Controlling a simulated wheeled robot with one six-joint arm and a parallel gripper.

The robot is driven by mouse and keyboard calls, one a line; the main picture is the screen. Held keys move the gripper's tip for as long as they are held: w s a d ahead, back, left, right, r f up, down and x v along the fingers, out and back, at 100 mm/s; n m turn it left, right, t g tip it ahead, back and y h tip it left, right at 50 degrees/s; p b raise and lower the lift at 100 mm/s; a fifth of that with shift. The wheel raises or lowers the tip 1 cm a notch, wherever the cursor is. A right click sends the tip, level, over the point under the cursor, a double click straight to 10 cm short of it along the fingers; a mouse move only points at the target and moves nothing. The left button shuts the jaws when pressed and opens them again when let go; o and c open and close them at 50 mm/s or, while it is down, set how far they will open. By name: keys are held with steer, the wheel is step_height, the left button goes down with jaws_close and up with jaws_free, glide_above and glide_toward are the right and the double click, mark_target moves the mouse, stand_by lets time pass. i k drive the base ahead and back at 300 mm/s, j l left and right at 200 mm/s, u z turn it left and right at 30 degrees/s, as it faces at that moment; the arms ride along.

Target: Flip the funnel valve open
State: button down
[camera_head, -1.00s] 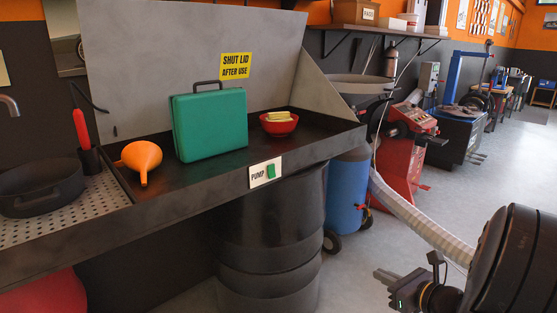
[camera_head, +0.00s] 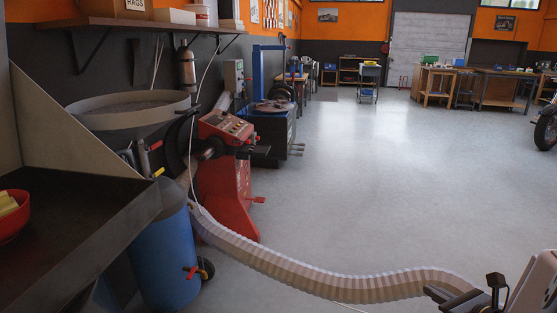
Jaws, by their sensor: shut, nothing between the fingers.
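A wide grey funnel pan (camera_head: 130,106) stands on top of a blue drum (camera_head: 165,262) at the left. Below the pan's rim is a cluster of small dark fittings with a yellow-tipped lever (camera_head: 157,172); I cannot tell for sure which part is the valve or how it is set. A red handle (camera_head: 192,272) sits low on the drum's front. My gripper (camera_head: 436,294) is at the bottom right, shut and empty, well apart from the funnel and drum.
A pale ribbed hose (camera_head: 320,283) runs along the floor between the drum and my gripper. A dark sink tray (camera_head: 80,215) with a red bowl (camera_head: 12,215) is at the near left. A red machine (camera_head: 230,170) stands behind the drum. The grey floor (camera_head: 370,180) is clear.

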mark_target(161, 171)
steer(key=i+u, duration=0.35)
steer(key=i, duration=0.2)
steer(key=i+l+u, duration=0.15)
steer(key=i+u, duration=0.15)
steer(key=i, duration=0.2)
steer(key=i+l+u, duration=0.35)
steer(key=i, duration=0.15)
steer(key=i+j+u, duration=0.15)
steer(key=i+u, duration=0.9)
